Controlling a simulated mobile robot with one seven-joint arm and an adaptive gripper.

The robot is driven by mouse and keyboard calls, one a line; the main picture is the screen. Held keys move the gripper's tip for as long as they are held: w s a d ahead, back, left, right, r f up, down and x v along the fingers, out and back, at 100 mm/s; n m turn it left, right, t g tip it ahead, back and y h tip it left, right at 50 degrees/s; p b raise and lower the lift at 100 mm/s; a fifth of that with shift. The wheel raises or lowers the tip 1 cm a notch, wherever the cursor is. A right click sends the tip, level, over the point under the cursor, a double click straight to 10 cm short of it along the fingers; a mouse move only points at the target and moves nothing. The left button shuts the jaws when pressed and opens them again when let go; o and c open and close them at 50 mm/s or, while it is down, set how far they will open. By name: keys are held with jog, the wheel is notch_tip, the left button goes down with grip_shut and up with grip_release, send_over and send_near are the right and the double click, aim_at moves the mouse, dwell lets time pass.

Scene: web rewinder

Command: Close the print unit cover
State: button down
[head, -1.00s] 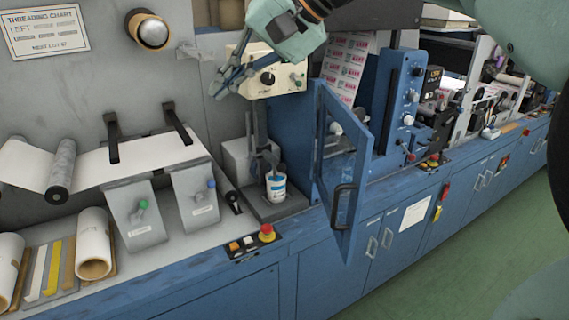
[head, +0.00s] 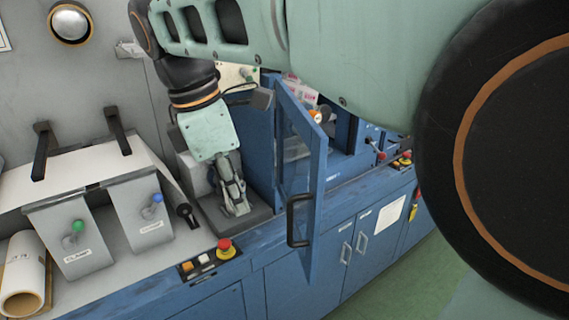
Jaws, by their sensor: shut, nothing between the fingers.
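The print unit cover is a blue-framed door with a clear pane (head: 299,143) and a black handle (head: 293,221). It stands swung open, its free edge with the handle jutting out past the front of the blue cabinet. My gripper (head: 237,212) is shut and empty, pointing down over the grey base plate, to the left of the open cover and apart from it. My arm hides the upper part of the print unit.
A red stop button (head: 226,248) sits on the front ledge below my gripper. Two grey clamp blocks (head: 81,235) stand to the left. A paper roll (head: 24,270) lies at the lower left.

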jog(key=w+d+f, duration=0.2)
jog(key=d+f, duration=0.4)
jog(key=f, duration=0.3)
jog(key=shift+w+d+f, duration=0.15)
jog(key=shift+f, duration=0.25)
jog(key=shift+d+n, duration=0.1)
jog(key=shift+n, duration=0.2)
